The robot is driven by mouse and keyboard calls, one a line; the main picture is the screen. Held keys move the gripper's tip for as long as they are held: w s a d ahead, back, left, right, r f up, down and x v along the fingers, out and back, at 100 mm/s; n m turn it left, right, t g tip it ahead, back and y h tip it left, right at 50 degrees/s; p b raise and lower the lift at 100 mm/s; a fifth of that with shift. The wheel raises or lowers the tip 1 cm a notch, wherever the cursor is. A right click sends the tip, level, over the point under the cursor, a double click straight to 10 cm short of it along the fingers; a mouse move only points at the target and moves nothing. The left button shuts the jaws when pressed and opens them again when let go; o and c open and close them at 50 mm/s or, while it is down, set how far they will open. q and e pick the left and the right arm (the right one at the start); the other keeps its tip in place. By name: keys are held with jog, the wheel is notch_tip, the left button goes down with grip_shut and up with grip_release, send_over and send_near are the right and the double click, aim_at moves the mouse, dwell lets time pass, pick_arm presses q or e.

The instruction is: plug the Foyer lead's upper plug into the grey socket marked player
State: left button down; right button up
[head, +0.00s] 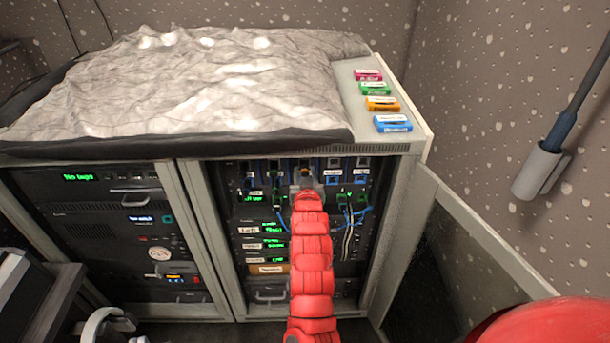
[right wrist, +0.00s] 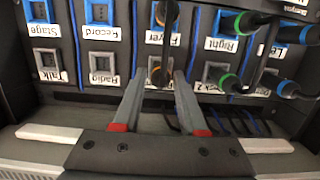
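My right gripper (head: 305,182) reaches the patch panel in the right half of the cabinet. In the right wrist view its two fingers (right wrist: 160,76) are apart, with an orange-ringed black plug (right wrist: 158,76) between the tips. Gaps seem to show on both sides of this plug. Another orange-ringed plug (right wrist: 166,12) is in the row above it, and a dark cable runs between the two. My left gripper is not in view.
Sockets marked Talk (right wrist: 47,66), Radio (right wrist: 103,70) and Deck 2 (right wrist: 215,72) lie alongside. Green-ringed (right wrist: 240,22) and blue-ringed (right wrist: 288,88) plugs with cables crowd the right. An open cabinet door (head: 490,240) stands right of the panel.

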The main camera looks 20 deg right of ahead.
jog(key=o, duration=0.3)
jog(key=shift+w+f, duration=0.1)
jog(key=shift+f, duration=0.05)
jog(key=shift+s+a, duration=0.25)
jog(key=shift+s, duration=0.3)
jog(key=p+v, duration=0.5)
jog(key=v, duration=1.1)
jog(key=shift+s, duration=0.15)
